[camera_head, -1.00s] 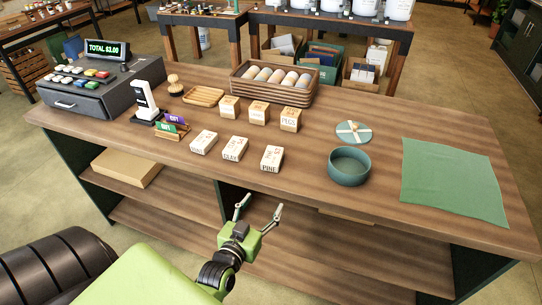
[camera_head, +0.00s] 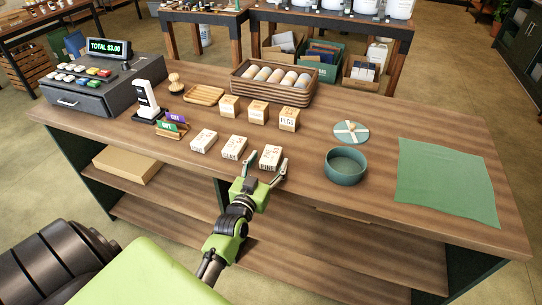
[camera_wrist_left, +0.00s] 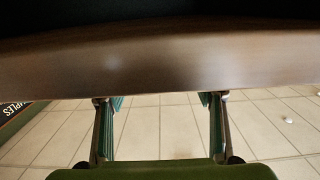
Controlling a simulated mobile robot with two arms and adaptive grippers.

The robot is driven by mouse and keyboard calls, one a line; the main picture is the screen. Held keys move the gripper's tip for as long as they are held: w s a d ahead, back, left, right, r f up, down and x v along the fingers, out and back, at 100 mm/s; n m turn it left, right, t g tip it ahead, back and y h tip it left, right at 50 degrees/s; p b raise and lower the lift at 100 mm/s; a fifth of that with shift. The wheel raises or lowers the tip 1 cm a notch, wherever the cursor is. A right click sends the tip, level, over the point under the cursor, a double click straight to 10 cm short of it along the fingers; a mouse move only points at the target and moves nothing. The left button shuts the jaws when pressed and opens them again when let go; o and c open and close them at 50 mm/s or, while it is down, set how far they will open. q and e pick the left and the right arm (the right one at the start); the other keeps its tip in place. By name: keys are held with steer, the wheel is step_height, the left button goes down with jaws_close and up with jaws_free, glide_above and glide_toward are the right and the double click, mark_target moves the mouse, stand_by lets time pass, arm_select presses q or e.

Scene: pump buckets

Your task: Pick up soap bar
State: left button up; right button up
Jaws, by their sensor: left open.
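Three white soap boxes stand in a front row on the wooden counter (camera_head: 400,225): a left one (camera_head: 204,140), a middle one (camera_head: 234,147) and a right one (camera_head: 270,157). My left gripper (camera_head: 266,168) is open and empty at the counter's front edge, just in front of the right soap box. Its fingers partly overlap the lower part of that box in the head view; I cannot tell whether they touch it. In the left wrist view the open fingers (camera_wrist_left: 161,100) show below the counter edge (camera_wrist_left: 165,62), with no soap in sight. My right gripper is not in view.
Three tan boxes (camera_head: 258,113) stand behind the soap. A wooden tray of rolls (camera_head: 272,93) is at the back. A green round bowl (camera_head: 345,166), its lid (camera_head: 351,132) and a green cloth (camera_head: 446,180) are right. A cash register (camera_head: 88,85) is left.

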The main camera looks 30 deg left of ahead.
mark_target(271, 154)
arm_select(q)
steer(key=x, duration=0.3)
steer(key=shift+w+a+r, duration=0.15)
steer(key=shift+w, duration=0.05)
steer(key=shift+c, duration=0.3)
steer(key=c, duration=1.3)
steer(key=shift+r, duration=0.15)
